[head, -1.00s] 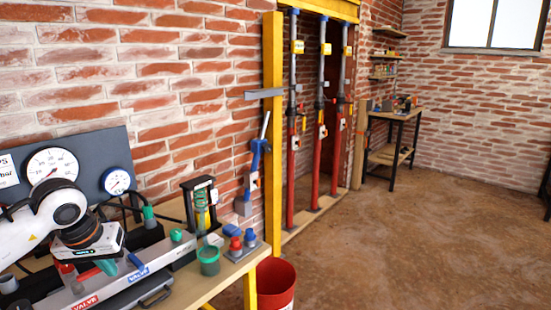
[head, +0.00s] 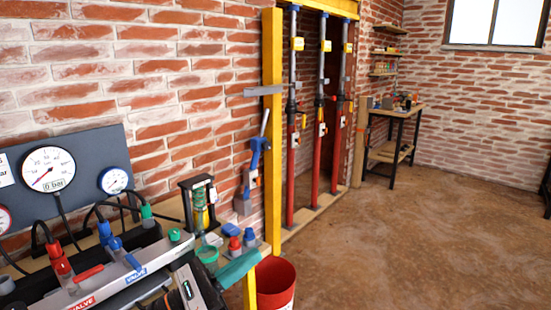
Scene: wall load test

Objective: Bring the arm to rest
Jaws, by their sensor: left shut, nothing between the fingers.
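My left gripper (head: 240,267) shows at the bottom centre, with its green fingers closed together and nothing between them. It points up and to the right, in front of the bench's right end and the rim of the red bucket in the picture. Part of its body is cut off by the bottom edge. The valve block (head: 110,290) lies to its left, with a red valve handle (head: 88,273) and a blue valve handle (head: 134,262). The gripper is apart from both handles. My right gripper is not in view.
Pressure gauges (head: 48,169) stand on a dark panel behind the hoses. A red bucket (head: 276,283) stands by the yellow post (head: 272,130). The floor at right is clear.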

